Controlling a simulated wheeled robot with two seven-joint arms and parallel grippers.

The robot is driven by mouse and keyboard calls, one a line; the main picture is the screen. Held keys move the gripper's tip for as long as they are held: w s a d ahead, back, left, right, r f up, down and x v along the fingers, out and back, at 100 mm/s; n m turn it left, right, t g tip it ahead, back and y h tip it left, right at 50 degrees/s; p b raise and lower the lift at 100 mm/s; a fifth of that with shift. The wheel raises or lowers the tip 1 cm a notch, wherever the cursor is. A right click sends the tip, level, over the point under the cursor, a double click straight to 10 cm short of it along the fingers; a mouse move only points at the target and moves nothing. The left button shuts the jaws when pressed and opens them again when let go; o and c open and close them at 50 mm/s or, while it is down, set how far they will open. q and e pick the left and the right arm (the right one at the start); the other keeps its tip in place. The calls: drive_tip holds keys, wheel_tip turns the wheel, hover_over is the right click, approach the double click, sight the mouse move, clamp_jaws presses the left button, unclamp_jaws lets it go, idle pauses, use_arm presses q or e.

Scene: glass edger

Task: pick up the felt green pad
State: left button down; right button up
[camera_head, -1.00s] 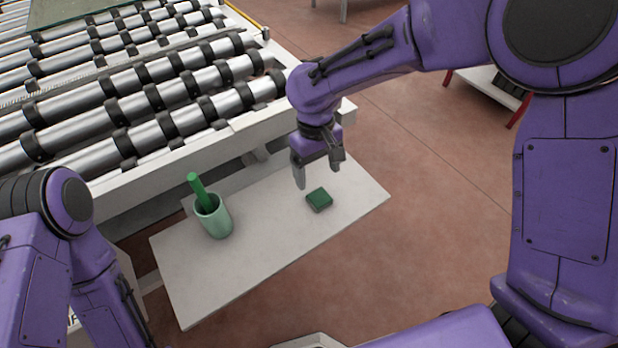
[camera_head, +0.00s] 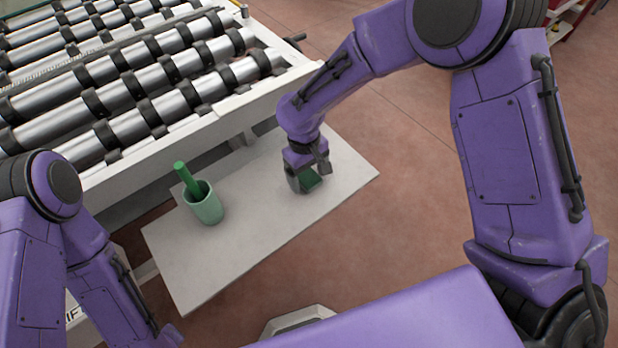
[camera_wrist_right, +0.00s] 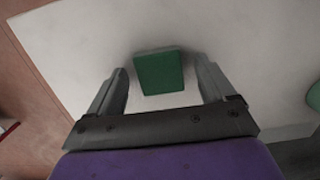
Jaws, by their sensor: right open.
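The green felt pad (camera_head: 311,181) lies flat on the white shelf, partly hidden by my right gripper in the head view. In the right wrist view the pad (camera_wrist_right: 159,73) is a small green block between and slightly beyond the fingertips. My right gripper (camera_head: 309,185) is open and low over the shelf, pointing down, with one finger on each side of the pad. In the wrist view both fingers of the gripper (camera_wrist_right: 161,78) stand apart from the pad, with gaps on both sides. My left arm shows at the left edge of the head view, but its gripper fingers are not visible.
A light green cup (camera_head: 206,206) holding a darker green stick (camera_head: 186,178) stands on the white shelf (camera_head: 225,255), left of the pad. A roller conveyor (camera_head: 130,95) with a white frame borders the shelf behind. The shelf's front is bare.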

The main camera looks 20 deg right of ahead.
drive_tip(key=c, duration=1.1)
drive_tip(key=shift+r, duration=0.1)
